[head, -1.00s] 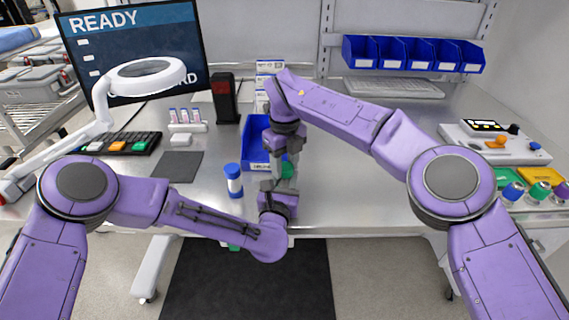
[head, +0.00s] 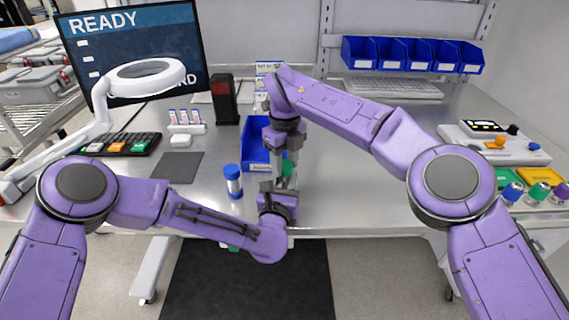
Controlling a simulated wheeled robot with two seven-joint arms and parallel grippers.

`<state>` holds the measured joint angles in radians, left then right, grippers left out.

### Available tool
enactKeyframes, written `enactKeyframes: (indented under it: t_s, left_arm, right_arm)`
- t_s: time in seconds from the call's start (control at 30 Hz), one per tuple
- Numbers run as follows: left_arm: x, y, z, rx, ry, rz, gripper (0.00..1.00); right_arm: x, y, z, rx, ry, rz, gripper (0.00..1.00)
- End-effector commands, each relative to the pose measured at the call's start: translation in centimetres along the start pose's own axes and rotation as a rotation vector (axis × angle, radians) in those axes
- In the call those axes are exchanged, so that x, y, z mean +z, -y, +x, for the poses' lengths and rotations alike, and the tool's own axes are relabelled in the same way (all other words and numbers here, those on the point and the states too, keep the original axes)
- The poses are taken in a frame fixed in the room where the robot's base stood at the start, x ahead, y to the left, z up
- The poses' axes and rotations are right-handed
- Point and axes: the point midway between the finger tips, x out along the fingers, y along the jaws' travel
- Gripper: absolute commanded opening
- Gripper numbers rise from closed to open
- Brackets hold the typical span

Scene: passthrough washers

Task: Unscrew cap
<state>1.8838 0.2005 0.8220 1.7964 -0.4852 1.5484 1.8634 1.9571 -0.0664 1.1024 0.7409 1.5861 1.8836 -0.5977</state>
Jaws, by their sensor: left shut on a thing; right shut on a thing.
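My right gripper (head: 285,160) reaches down from above over the table front. It is shut on a small green thing (head: 288,167), likely the cap, mostly hidden by the fingers. My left gripper (head: 278,186) points up from below and is shut on a pale, narrow container (head: 286,183) just under the green part. The two grippers are stacked one above the other and nearly meet. Whether the green part is still joined to the container I cannot tell.
A blue bin (head: 254,150) sits right behind the grippers. A dark grey mat (head: 181,167) and a rack of small vials (head: 186,122) lie to the left. Coloured-top jars (head: 540,190) and a control box (head: 495,143) are at the right. The table (head: 350,190) right of the grippers is clear.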

Motion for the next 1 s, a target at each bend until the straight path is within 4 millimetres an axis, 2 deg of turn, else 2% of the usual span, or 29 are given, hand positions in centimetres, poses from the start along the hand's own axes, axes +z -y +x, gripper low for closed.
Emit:
enactKeyframes:
  t_s: [0.3,0.63,0.9,1.0]
  left_arm:
    - [-0.1,0.0,0.0,0.0,-0.001,0.0,0.0]
    - [-0.1,0.0,0.0,0.0,-0.001,0.0,0.0]
    - [-0.1,0.0,0.0,0.0,-0.001,0.0,0.0]
    - [-0.1,0.0,0.0,0.0,-0.001,0.0,0.0]
  right_arm:
    - [0.0,0.0,-1.1,0.0,0.001,0.0,0.07]
    - [0.0,0.0,-1.4,0.0,0.001,0.0,0.07]
    - [0.0,0.0,-4.9,-0.001,0.002,0.001,0.07]
    - [0.0,0.0,-5.2,0.001,0.0,0.001,0.07]
